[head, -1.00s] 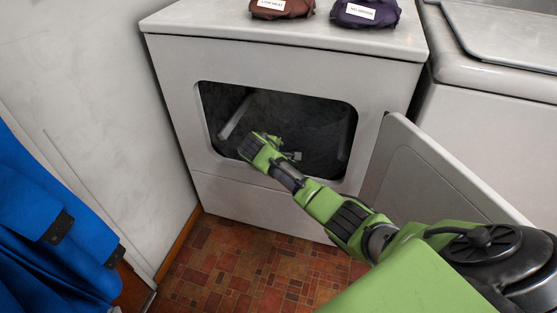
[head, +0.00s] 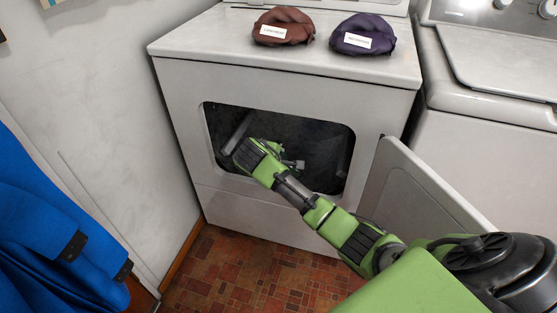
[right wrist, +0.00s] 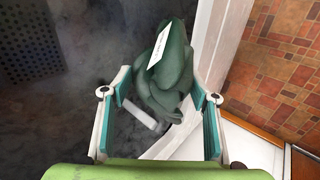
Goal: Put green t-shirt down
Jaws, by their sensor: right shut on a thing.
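The green t-shirt (right wrist: 168,75) is a dark green folded bundle with a white label in the right wrist view. It sits between the fingers of my right gripper (right wrist: 162,92), which is shut on it. In the head view my right gripper (head: 291,163) is inside the opening of the white dryer (head: 175,110), and I cannot make out the shirt there. The wrist view shows the shirt above the dark drum interior, near the pale rim of the opening. I cannot tell whether it touches the drum. My left gripper is not in view.
The open dryer door (head: 425,195) stands right of the opening, close to my right arm. A brown bundle (head: 284,20) and a purple bundle (head: 364,30), both labelled, lie on the dryer top. Blue cloth (head: 45,230) hangs at left. A white washer (head: 480,120) stands at right.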

